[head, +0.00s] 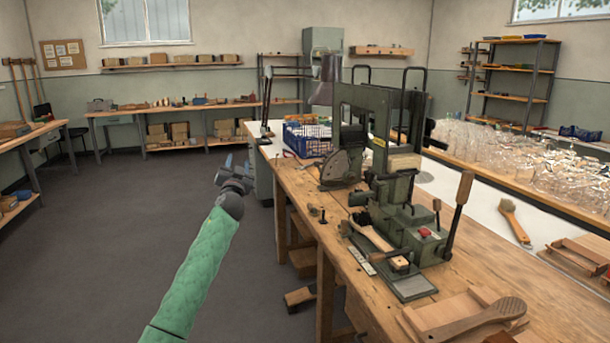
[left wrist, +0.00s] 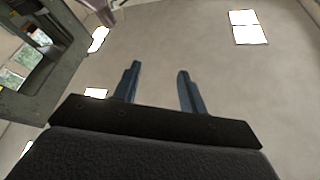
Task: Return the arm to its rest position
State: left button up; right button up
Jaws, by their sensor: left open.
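My left arm, in a green sleeve, reaches up from the bottom of the head view. Its gripper (head: 232,176) is held in the air over the open floor, left of the wooden workbench (head: 290,185) and apart from it. In the left wrist view the two blue-grey fingers (left wrist: 160,90) stand apart with nothing between them. Behind them is the pale ceiling with bright light panels. My right gripper is not in view.
The green tufting machine (head: 400,215) stands on the workbench, with a brush in front of it. A wooden paddle-shaped brush back (head: 475,320) lies near the front. A blue crate (head: 308,139) sits farther back. The grey floor (head: 110,235) on the left is clear.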

pick_arm(q)
jog(key=s+d+f+g+h+p, duration=0.1)
jog(key=s+f+g, duration=0.5)
jog(key=s+f, duration=0.7)
jog(key=s+d+f+n+g+h+p, duration=0.1)
jog(key=s+d+f+g+p, duration=0.3)
jog(key=s+f, duration=1)
jog(key=s+d+f+n+g+h+p, duration=0.1)
jog(key=s+f+g, duration=0.9)
jog(key=s, duration=3.8)
notch_tip(320, 180, down, 4)
jog(key=d+p, duration=0.2)
jog(key=p, duration=0.1)
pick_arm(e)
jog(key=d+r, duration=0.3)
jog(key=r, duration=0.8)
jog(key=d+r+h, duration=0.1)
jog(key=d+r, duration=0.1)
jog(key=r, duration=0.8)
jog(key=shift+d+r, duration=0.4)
pick_arm(q)
jog(key=shift+s, duration=0.1)
